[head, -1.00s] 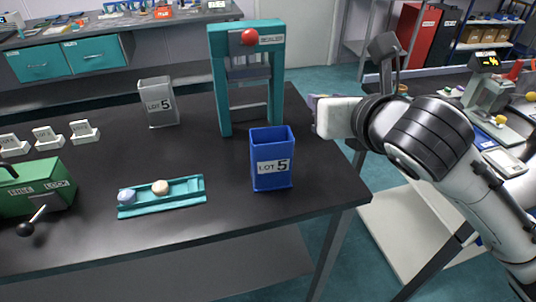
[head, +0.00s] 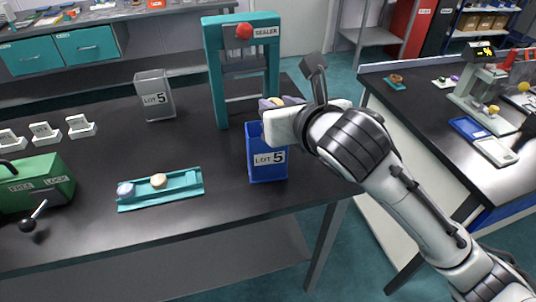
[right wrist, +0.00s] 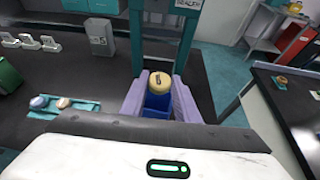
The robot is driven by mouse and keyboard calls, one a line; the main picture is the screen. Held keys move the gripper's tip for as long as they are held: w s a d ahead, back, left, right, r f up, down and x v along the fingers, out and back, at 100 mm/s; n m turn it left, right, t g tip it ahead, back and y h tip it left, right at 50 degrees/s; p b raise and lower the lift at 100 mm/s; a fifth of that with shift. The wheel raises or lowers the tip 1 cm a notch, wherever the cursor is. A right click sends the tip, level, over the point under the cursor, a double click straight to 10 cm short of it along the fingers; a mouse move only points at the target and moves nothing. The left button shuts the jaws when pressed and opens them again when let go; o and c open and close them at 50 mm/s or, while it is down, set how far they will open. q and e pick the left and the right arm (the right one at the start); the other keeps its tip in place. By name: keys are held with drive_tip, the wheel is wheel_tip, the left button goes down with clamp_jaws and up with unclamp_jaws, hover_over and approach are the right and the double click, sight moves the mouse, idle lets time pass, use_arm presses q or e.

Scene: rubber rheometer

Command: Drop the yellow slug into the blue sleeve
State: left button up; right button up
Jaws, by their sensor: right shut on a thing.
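My right gripper (head: 272,103) is shut on the yellow slug (right wrist: 160,82). In the right wrist view the slug sits between two lilac fingers, with a dark mark on its face. In the head view only a bit of yellow shows at the fingers. The blue sleeve (head: 267,172), labelled LOT 5, stands upright on the black table. The gripper is at the sleeve's top, over or just behind its mouth; the exact alignment is unclear. In the right wrist view the sleeve (right wrist: 155,103) shows just below the slug, partly hidden by it. My left gripper is not in view.
A teal sealer frame (head: 215,75) stands just behind the sleeve. A grey LOT 5 sleeve (head: 155,100) is further left. A teal tray (head: 185,190) holds a pale blue and a cream slug. A green box (head: 35,182) with a lever is at the far left.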

drive_tip(key=o, duration=1.1)
drive_tip(key=v, duration=1)
drive_tip(key=shift+s+d, duration=0.1)
drive_tip(key=shift+s, duration=0.05)
